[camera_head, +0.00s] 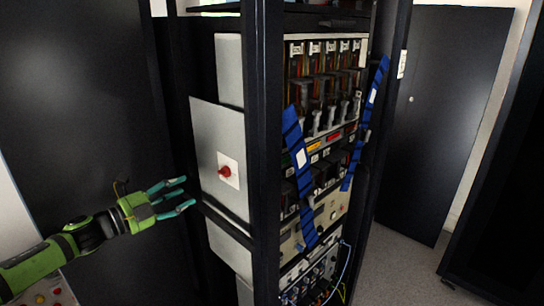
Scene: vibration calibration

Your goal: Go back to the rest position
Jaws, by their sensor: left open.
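My left gripper (183,195) comes in from the lower left on a green and black arm. Its teal fingers are spread apart with nothing between them. They point right, toward the light grey panel (207,130) on the rack's side, which carries a red knob (225,171) on a white plate. The fingers are to the left of and a little below the knob; I cannot tell whether a fingertip touches the rack. My right gripper is not in view.
A black rack (262,130) with instruments and blue straps (299,160) fills the middle. A dark door (440,110) stands behind at right, with clear grey floor (400,265) before it. A dark panel (75,100) is at left. A surface with red buttons (50,293) shows at lower left.

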